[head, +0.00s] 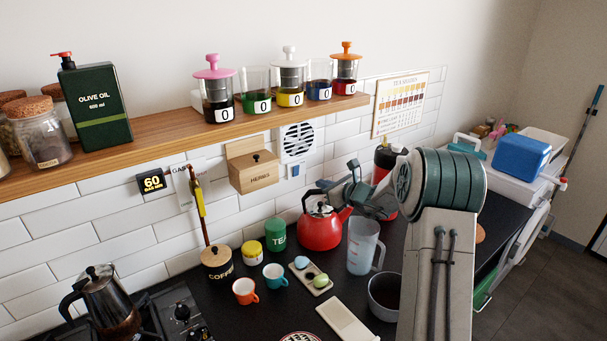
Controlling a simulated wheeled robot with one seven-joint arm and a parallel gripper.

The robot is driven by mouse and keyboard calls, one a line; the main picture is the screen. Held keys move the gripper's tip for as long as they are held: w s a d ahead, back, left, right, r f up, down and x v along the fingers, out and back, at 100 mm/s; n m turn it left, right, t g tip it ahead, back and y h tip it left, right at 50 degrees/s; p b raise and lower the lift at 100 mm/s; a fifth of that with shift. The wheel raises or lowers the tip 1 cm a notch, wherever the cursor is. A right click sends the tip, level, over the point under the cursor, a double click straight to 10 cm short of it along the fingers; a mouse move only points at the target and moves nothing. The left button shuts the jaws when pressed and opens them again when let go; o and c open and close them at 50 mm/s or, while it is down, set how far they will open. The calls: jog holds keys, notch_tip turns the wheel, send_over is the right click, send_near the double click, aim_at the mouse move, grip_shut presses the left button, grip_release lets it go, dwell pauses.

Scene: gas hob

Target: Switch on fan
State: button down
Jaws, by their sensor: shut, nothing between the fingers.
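The fan (298,140) is a white square wall unit with a dark slotted round grille, below the right half of the wooden shelf. A small switch with a blue face (294,170) sits on the tiled wall just under it. My gripper (322,185) is shut and empty, to the right of the switch and slightly lower in the picture, above the red kettle (320,232). It looks apart from the switch, but the depth gap is hard to judge. The fingertips are small and partly merge with the dark kettle handle.
A wooden herbs box (252,168) hangs left of the fan. The shelf (170,125) above carries several jars. On the counter are a green tea tin (275,235), a clear jug (363,247) and a red-bodied dispenser (384,165) near my arm.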

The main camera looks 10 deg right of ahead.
aim_at(298, 169)
jog(key=shift+w+d+f+m+t+h, duration=0.2)
jog(key=shift+w+d+f+m, duration=0.2)
jog(key=shift+d+m, duration=0.15)
jog(key=shift+w+d+f+m+t+h, duration=0.1)
jog(key=shift+w+d+f+m+t, duration=0.1)
jog(key=shift+w+d+f+m, duration=0.3)
jog(key=shift+r, duration=0.1)
jog(key=p+x, duration=0.2)
jog(key=x, duration=0.2)
jog(key=p+x, duration=0.1)
jog(key=x, duration=0.4)
jog(key=r+p+x, duration=0.1)
jog(key=p+x, duration=0.1)
jog(key=x, duration=0.2)
jog(key=shift+w+a+p, duration=0.25)
jog(key=shift+w+p, duration=0.05)
jog(key=shift+p, duration=0.05)
